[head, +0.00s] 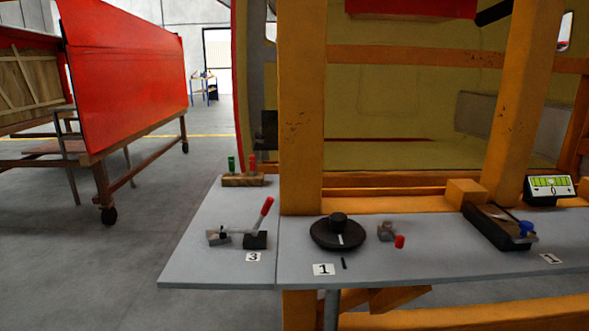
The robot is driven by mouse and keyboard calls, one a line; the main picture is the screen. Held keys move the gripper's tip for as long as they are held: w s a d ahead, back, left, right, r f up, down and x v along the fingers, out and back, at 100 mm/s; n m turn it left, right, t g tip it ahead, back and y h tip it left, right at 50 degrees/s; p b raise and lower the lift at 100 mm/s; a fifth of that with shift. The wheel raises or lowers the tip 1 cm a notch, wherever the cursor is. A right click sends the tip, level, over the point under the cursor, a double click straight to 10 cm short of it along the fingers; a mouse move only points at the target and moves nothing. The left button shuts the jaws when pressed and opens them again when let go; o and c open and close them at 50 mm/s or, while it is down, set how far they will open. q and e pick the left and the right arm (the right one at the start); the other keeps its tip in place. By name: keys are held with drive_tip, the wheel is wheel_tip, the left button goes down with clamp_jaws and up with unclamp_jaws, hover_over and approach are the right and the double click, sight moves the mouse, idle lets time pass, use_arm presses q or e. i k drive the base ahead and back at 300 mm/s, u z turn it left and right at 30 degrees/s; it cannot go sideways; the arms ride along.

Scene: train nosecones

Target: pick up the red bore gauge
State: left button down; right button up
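A small wooden block (240,181) stands at the back of the left grey shelf. Two upright pieces stand in it, a green one on the left and a red one on the right. The red one looks like the red bore gauge (253,164); its lower end is hidden in the block. The green piece (231,164) is close beside it. Neither of my grippers shows in the head view.
A lever clamp with a red-tipped handle (266,206) stands in front of the block. To the right on the grey shelf are a black round dial (337,232), a small red-ended part (399,241), a dark tray (500,234) and a level display (551,187). An orange post (301,110) rises right of the block.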

sight(252, 160)
drive_tip(key=u, duration=1.05)
drive_tip(key=k, duration=1.3)
drive_tip(key=u, duration=1.15)
drive_tip(key=i, duration=2.2)
drive_tip(key=z, duration=0.3)
drive_tip(key=i, duration=2.2)
drive_tip(key=z, duration=1.95)
drive_tip(key=i, duration=1.1)
drive_tip(key=z, duration=1.1)
